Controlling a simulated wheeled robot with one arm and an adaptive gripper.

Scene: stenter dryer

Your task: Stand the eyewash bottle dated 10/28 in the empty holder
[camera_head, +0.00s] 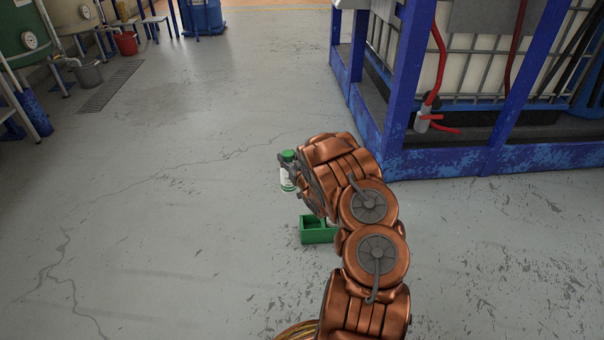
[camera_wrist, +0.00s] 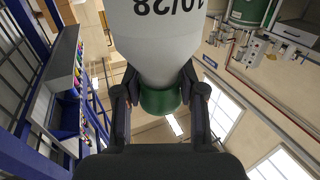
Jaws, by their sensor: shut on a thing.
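A white eyewash bottle (camera_head: 287,178) with a green cap hangs upright in my gripper (camera_head: 284,162) in the head view. In the wrist view the bottle (camera_wrist: 165,40) appears upside down, with its printed date 10/28 inverted near the top edge. There my gripper (camera_wrist: 158,100) is shut on it, with one finger on each side of its narrowing neck, by the green cap. A small green holder (camera_head: 317,237) stands lower down, below and to the right of the bottle. Its visible front-left compartment looks empty. My arm hides its right side.
A blue steel frame (camera_head: 430,165) around a caged white tank stands at the back right, with red hoses. A red bucket (camera_head: 126,43), a grey bucket (camera_head: 88,73) and a floor grate (camera_head: 110,85) are at the far left. The grey floor left of the holder is clear.

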